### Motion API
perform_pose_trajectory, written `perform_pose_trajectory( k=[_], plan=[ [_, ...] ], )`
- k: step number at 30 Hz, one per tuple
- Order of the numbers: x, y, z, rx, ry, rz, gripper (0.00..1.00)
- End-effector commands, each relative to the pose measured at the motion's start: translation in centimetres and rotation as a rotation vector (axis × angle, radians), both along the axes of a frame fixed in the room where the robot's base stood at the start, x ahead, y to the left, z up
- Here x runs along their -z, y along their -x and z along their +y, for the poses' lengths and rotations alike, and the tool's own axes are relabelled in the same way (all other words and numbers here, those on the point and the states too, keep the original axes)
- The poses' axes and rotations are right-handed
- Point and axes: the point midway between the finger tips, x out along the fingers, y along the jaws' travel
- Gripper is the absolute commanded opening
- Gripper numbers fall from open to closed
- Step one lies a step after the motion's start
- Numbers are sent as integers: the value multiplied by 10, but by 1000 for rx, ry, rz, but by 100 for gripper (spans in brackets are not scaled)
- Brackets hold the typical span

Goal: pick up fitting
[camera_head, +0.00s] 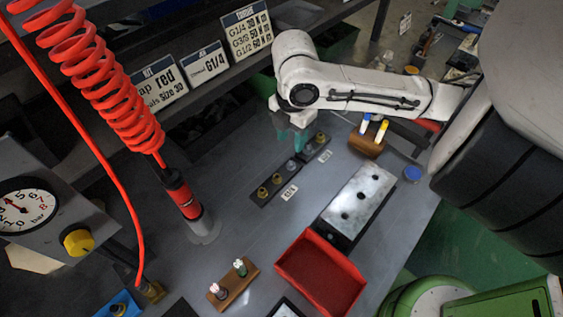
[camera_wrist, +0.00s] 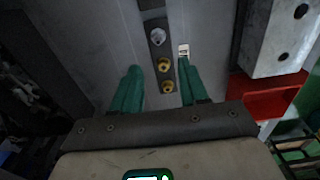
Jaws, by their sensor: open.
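A dark strip (camera_head: 253,198) on the grey bench holds several small fittings. Two brass-coloured fittings (camera_head: 262,192) stand at its near end, with a silver fitting (camera_head: 290,165) farther along. In the wrist view the silver fitting (camera_wrist: 157,36) and two brass fittings (camera_wrist: 164,65) stand in a row between the fingers. My gripper (camera_head: 291,140) hangs over the strip in the head view, its green fingers spread. In the wrist view my gripper (camera_wrist: 160,85) is open and empty. In the head view its fingers partly cover the middle of the strip.
A steel block with dark holes (camera_head: 357,202) lies right of the strip, with a red tray (camera_head: 320,275) nearer. Wooden holders (camera_head: 234,284) stand in front and at the back right (camera_head: 366,144). Bench between is clear.

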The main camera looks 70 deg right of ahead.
Motion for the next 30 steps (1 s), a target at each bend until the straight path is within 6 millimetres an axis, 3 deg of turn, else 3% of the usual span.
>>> perform_pose_trajectory(
  k=[3,12,21,30],
  plan=[
    [19,0,0,3,-2,0,44],
    [42,0,-1,3,0,-1,44],
    [82,0,-5,4,0,-2,44],
    [88,0,-5,1,1,-2,44]
  ],
)
